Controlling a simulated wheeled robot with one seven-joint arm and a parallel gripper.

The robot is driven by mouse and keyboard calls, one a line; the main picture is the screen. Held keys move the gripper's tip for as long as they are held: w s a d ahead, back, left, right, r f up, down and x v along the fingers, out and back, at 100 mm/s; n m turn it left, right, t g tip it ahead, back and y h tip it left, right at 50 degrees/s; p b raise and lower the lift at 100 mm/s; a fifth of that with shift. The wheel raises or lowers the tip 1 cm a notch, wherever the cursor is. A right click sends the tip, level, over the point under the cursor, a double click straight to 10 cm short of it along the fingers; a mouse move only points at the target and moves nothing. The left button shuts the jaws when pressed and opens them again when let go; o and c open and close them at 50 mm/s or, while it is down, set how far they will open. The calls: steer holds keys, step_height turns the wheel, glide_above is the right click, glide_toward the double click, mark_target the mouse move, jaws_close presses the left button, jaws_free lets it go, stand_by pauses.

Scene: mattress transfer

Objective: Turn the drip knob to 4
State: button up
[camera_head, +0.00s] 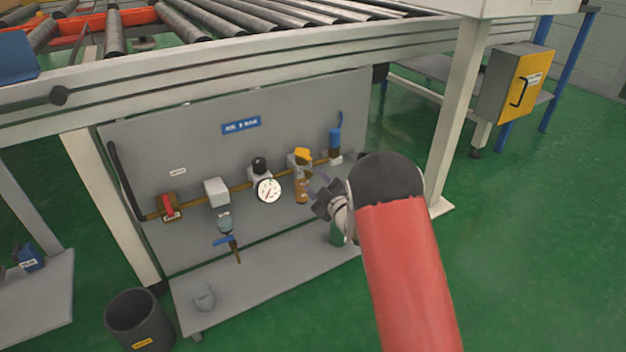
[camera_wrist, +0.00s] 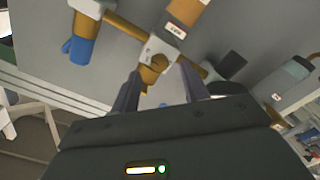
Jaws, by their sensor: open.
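The drip knob (camera_head: 303,153) is a small yellow knob on top of the amber-bowled lubricator (camera_head: 301,189) on the grey panel. In the wrist view, which shows the panel turned about, the yellow-brown knob (camera_wrist: 153,75) appears between my fingertips, below a pale collar. The lubricator's amber bowl (camera_wrist: 187,10) is at the top edge there. My gripper (camera_head: 316,184) is open and just right of the lubricator in the head view. My gripper (camera_wrist: 160,73) has a finger on either side of the knob in the wrist view; contact cannot be told. Scale marks are unreadable.
A brass pipe links a red-handled valve (camera_head: 168,206), a filter (camera_head: 217,193), a gauge (camera_head: 268,190) and a blue-topped fitting (camera_head: 335,140). A roller conveyor (camera_head: 240,75) overhangs the panel. A dark bin (camera_head: 139,322) stands on the floor, front left.

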steer(key=shift+v, duration=2.55)
